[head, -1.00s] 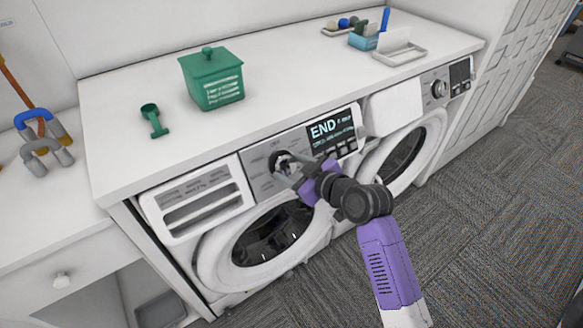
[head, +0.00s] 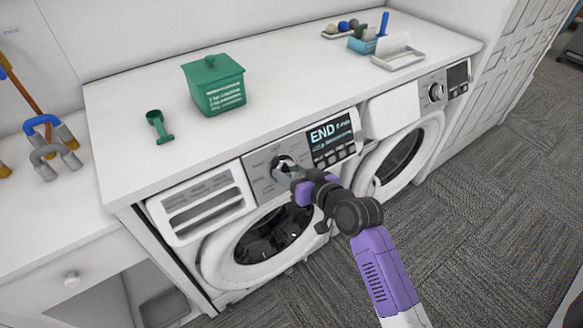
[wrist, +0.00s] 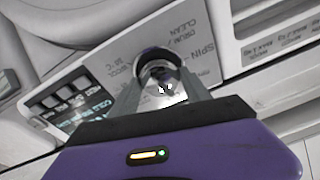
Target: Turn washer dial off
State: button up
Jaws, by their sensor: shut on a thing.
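The washer (head: 215,262) is the left front-loading machine under the white counter. Its dial (head: 281,163) is a round silver and black knob on the grey control panel, left of a display reading END (head: 333,135). My gripper (head: 284,170) reaches the dial from the front right, its fingers shut on the dial. In the wrist view the dial (wrist: 160,78) sits between the two grey fingertips (wrist: 162,88). The fingers hide parts of the dial's sides, and I cannot tell its exact setting.
A detergent drawer front (head: 200,207) lies left of the dial. Carpet on the right is clear.

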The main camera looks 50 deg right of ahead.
jog(key=shift+r+m+p, duration=0.1)
jog(key=shift+m+p, duration=0.75)
jog(key=shift+m, duration=0.45)
jog(key=o, duration=1.4)
jog(key=b+v, duration=0.1)
jog(key=v, duration=0.6)
jog(key=shift+s+a, duration=0.2)
jog(key=shift+s, duration=0.15)
